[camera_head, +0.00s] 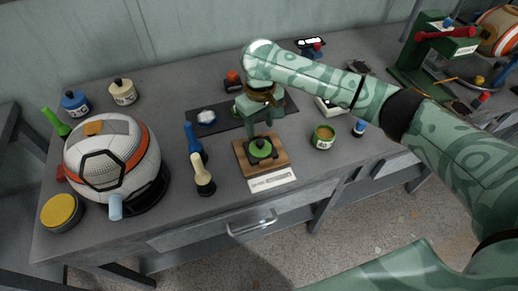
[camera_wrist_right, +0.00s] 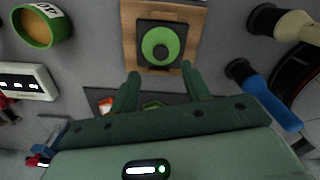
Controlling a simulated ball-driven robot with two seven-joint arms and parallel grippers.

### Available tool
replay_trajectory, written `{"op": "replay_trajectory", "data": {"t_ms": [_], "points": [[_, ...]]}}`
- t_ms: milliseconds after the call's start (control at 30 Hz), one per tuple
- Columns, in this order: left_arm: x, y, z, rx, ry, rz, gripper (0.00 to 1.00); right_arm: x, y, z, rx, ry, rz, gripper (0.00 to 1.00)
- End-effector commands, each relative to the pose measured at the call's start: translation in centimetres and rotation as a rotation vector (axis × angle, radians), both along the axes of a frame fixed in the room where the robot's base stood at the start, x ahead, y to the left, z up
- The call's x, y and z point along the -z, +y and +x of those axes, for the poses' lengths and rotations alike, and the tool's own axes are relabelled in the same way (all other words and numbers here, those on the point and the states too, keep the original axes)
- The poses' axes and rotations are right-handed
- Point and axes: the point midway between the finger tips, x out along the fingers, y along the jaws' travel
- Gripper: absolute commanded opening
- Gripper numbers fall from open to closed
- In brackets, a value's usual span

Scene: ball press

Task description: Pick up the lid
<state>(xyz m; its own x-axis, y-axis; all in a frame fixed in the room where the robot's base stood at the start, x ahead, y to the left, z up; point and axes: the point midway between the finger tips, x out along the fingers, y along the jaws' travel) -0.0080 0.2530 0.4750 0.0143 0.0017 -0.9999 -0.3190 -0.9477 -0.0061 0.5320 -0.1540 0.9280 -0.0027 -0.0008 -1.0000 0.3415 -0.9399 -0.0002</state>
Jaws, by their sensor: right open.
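A dark piece with a round green top (camera_head: 260,149), which looks like the lid, sits on a wooden board (camera_head: 281,163) near the bench's front edge. In the right wrist view the green round top (camera_wrist_right: 161,44) has a dark centre and a dark square under it, on the wooden board (camera_wrist_right: 129,28). My right gripper (camera_head: 262,130) is above it and pointing down, with open, empty fingers. In the right wrist view the fingertips (camera_wrist_right: 160,72) are apart and just short of the dark square; the height gap is hard to judge. My left gripper is not in view.
A green tin (camera_head: 323,138) stands right of the board. A blue-handled tool (camera_head: 193,140) and a cream-handled tool (camera_head: 202,172) stand left of it. A large white and orange ball (camera_head: 112,150) rests farther left. A dark mat (camera_head: 226,112) lies behind. A white label (camera_head: 272,180) lies in front.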

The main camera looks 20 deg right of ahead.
Motion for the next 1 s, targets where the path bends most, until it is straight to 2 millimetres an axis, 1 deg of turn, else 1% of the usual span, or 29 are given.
{"op": "replay_trajectory", "data": {"t_ms": [33,167,433,500,700,767,800,867,900,1000], "points": [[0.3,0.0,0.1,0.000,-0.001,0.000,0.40,0.5,0.0,0.0,0.000,0.000,0.001,0.47],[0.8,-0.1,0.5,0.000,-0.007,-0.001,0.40,1.2,0.0,-0.1,-0.001,0.000,0.001,0.47],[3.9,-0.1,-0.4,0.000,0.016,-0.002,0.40,5.7,0.0,-0.4,0.000,0.004,0.001,0.47],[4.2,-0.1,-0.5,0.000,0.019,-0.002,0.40,6.1,0.0,-0.4,0.000,0.001,0.001,0.47],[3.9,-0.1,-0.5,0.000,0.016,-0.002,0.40,5.7,0.0,-0.4,0.000,-0.003,0.000,0.47],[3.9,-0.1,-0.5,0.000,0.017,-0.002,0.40,5.6,0.0,-0.4,-0.001,-0.003,0.000,0.30],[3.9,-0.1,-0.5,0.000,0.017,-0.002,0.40,5.6,0.0,-0.4,-0.001,-0.003,0.000,0.19],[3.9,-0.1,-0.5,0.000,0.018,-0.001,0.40,5.7,0.0,-0.4,-0.001,-0.003,0.000,0.03],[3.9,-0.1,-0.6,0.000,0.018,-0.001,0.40,5.7,0.0,-0.4,-0.001,-0.002,0.000,0.00],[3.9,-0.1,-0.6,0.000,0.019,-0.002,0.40,5.7,0.0,-0.4,-0.001,-0.002,0.000,0.00]]}}
